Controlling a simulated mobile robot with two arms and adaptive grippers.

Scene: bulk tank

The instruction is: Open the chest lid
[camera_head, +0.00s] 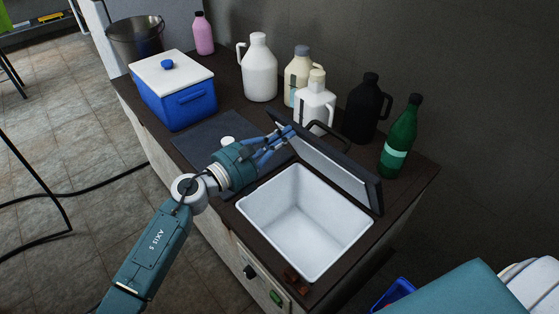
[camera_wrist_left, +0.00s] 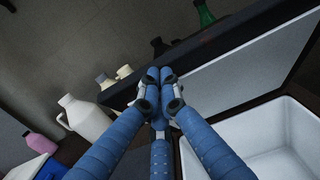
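The chest lid (camera_head: 335,168) is raised and stands steeply tilted behind the open chest (camera_head: 268,222), its pale inner face towards the front. A dark handle (camera_head: 330,130) shows on its far side. The chest's white inside is empty. My left gripper (camera_head: 287,131) is at the lid's upper left corner, on the inner side. In the left wrist view its blue fingertips (camera_wrist_left: 160,76) are close together in front of the lid's dark edge (camera_wrist_left: 215,45), with nothing visible between them. Whether they touch the lid is unclear. My right gripper is not in view.
Behind the lid stand a green bottle (camera_head: 400,140), a black jug (camera_head: 367,108), a white jug (camera_head: 314,104) and a cream jug (camera_head: 298,75). A larger white jug (camera_head: 258,70) and a blue cooler (camera_head: 183,105) stand left. The floor at left is mostly free.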

